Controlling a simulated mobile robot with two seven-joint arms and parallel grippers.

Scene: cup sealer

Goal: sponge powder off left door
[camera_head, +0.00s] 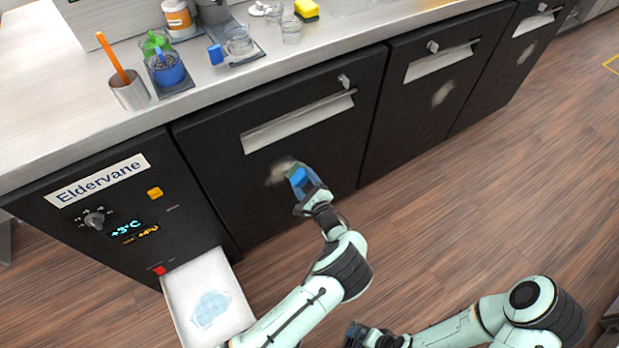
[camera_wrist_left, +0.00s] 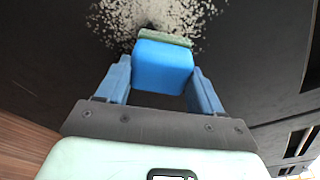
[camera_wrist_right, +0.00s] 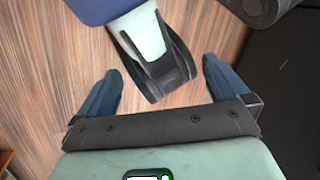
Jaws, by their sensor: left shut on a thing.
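The left door (camera_head: 235,185) is a black panel with a long bar handle, and a pale powder patch (camera_head: 278,174) lies on it. The powder (camera_wrist_left: 125,15) shows as speckles with a dark bare streak in the left wrist view. My left gripper (camera_head: 303,188) is shut on a blue sponge (camera_wrist_left: 163,66) with a green scrub face (camera_wrist_left: 166,38). The green face is against or very close to the door at the powder's right edge; exact contact cannot be told. My right gripper (camera_wrist_right: 163,68) is open and empty, low over the floor, near the head view's bottom edge.
Two more black doors to the right bear powder patches (camera_head: 443,92) (camera_head: 525,54). The counter (camera_head: 60,100) holds cups, jars and a yellow sponge (camera_head: 307,10). A white pulled-out tray (camera_head: 190,283) juts out at lower left. Wood floor (camera_head: 480,180) lies clear at right.

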